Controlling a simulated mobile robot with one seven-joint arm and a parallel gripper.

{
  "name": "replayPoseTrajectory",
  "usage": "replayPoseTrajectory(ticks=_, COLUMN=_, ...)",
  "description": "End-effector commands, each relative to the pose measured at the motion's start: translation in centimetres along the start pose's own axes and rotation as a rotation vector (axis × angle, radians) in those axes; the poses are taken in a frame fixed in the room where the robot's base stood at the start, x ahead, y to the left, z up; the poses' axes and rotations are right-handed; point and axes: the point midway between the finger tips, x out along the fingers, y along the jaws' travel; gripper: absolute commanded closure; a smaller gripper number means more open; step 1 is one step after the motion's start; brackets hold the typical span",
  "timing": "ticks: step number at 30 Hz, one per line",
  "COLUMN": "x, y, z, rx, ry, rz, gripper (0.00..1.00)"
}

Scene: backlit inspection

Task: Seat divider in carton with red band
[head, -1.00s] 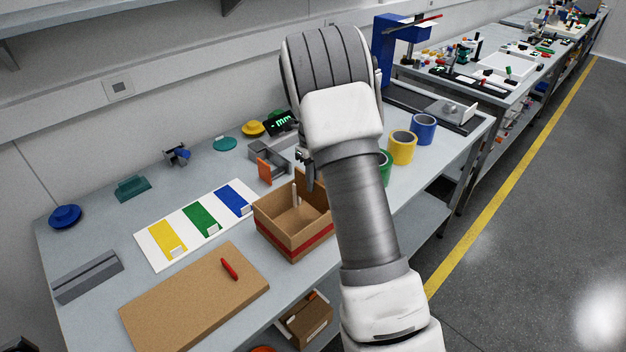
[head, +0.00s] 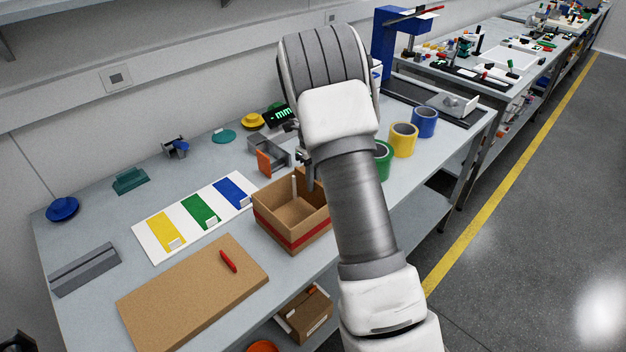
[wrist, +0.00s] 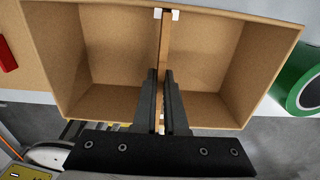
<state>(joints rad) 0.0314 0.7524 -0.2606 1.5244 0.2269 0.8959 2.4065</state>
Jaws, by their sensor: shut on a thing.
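The open brown carton (head: 292,240) with a red band around its lower part stands on the bench, partly behind my arm. The wrist view looks down into the carton (wrist: 110,75). My gripper (wrist: 163,74) is shut on the divider (wrist: 166,38), a thin tan board seen edge-on. The divider runs across the middle of the carton, with its far end between two small white guides (wrist: 175,15) at the far wall. How deep its lower edge sits cannot be told. In the head view my arm hides the divider.
A flat brown board (head: 190,290) with a red marker (head: 228,261) lies left of the carton. A white sheet with coloured stripes (head: 152,216) lies behind it. Green, yellow (head: 403,140) and blue tape rolls stand at right; the green roll (wrist: 301,82) is near the carton.

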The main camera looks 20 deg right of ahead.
Motion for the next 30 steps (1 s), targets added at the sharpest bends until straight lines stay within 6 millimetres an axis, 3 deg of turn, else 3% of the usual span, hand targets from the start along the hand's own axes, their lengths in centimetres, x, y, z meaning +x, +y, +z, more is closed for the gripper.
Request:
replayPoseTrajectory(ticks=21, x=2.2, y=0.0, z=0.0, rx=0.000, ry=-0.001, rz=-0.001, gripper=1.00)
replayPoseTrajectory(ticks=30, x=2.1, y=0.0, z=0.0, rx=0.000, ry=-0.001, rz=-0.001, gripper=1.00)
